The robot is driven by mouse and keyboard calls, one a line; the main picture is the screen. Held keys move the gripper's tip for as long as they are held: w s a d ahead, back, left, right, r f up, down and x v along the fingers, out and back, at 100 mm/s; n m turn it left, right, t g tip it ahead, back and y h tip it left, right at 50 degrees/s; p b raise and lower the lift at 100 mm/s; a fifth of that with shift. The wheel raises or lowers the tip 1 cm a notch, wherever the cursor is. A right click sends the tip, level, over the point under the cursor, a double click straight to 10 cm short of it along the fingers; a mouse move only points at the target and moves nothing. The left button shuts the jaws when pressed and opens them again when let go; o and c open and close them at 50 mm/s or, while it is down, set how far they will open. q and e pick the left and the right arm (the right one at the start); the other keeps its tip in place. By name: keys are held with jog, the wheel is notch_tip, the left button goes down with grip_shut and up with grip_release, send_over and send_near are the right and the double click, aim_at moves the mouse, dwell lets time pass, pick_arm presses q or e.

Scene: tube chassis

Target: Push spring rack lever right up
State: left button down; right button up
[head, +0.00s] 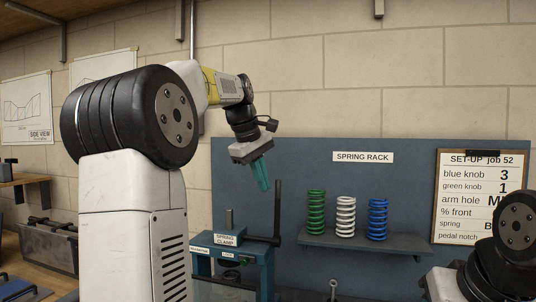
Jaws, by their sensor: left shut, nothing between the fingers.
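The spring rack is a blue-grey panel (400,165) with a white SPRING RACK sign (363,157) and a shelf (365,246) holding a green spring (316,213), a white spring (346,216) and a blue spring (378,219). An upright black lever (278,208) stands at the right side of the teal spring clamp (232,255), left of the shelf. I cannot tell whether it is the rack's lever. My left gripper (262,179) is shut and empty, its teal fingers pointing down, above and left of the lever's top. My right gripper is out of view.
A SET-UP job 52 clipboard (481,195) hangs on the panel's right. A small pale-topped part (333,284) shows at the bottom edge. A grey bin (48,247) stands at the far left. The panel between the sign and the springs is clear.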

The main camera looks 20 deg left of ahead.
pick_arm(q)
jog(key=w+v, duration=0.1)
jog(key=v, duration=0.9)
jog(key=s+d+f+m, duration=0.2)
jog(key=s+f+m, duration=0.2)
jog(key=s+f, duration=0.3)
jog(key=s+d+f+m+t, duration=0.1)
jog(key=s+d+f+m, duration=0.2)
jog(key=s+f, duration=0.5)
jog(key=s+d+f+m+t, duration=0.1)
jog(key=s+f+m, duration=0.4)
jog(key=f, duration=0.5)
jog(key=s+d, duration=0.1)
jog(key=s, duration=0.1)
jog(key=shift+s+d+f, duration=0.35)
jog(key=shift+d+f, duration=0.05)
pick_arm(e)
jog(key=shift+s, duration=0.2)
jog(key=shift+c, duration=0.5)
